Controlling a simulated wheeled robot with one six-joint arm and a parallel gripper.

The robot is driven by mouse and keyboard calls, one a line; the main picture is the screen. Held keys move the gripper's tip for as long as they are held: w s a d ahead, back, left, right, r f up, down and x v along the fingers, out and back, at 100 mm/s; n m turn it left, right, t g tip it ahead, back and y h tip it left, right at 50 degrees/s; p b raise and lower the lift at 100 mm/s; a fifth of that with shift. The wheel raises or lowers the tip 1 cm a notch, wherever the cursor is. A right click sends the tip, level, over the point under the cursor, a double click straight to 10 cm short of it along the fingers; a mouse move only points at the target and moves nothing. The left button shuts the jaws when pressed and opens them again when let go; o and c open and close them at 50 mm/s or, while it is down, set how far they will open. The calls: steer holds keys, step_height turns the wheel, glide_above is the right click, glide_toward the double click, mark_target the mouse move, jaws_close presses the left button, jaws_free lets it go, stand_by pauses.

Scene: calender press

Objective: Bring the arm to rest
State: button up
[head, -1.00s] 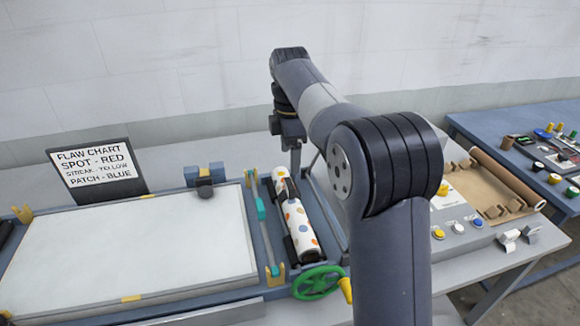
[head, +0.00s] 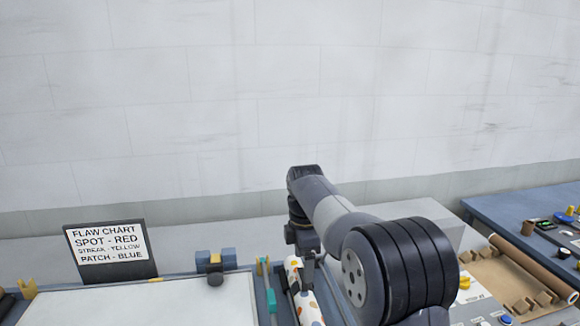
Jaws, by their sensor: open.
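My arm comes up from the lower right of the head view and bends at a dark ribbed joint. My gripper (head: 312,258) hangs at the arm's far end, pointing down, beside the upper end of a white roller with coloured dots (head: 307,303). Its fingers are small and partly hidden by my arm. I see nothing held in them. I cannot tell how far the gripper is above the press.
A flaw chart (head: 107,243) stands at the left behind a white flat bed (head: 150,305). A button panel (head: 487,312) and a brown tray (head: 510,283) lie right of my arm. A blue table (head: 500,215) stands further right. The wall behind is bare.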

step_height(320, 180, down, 5)
steer(key=shift+f, duration=0.1)
steer(key=shift+r+p, duration=0.4)
steer(key=shift+r, duration=0.1)
steer(key=shift+f, duration=0.1)
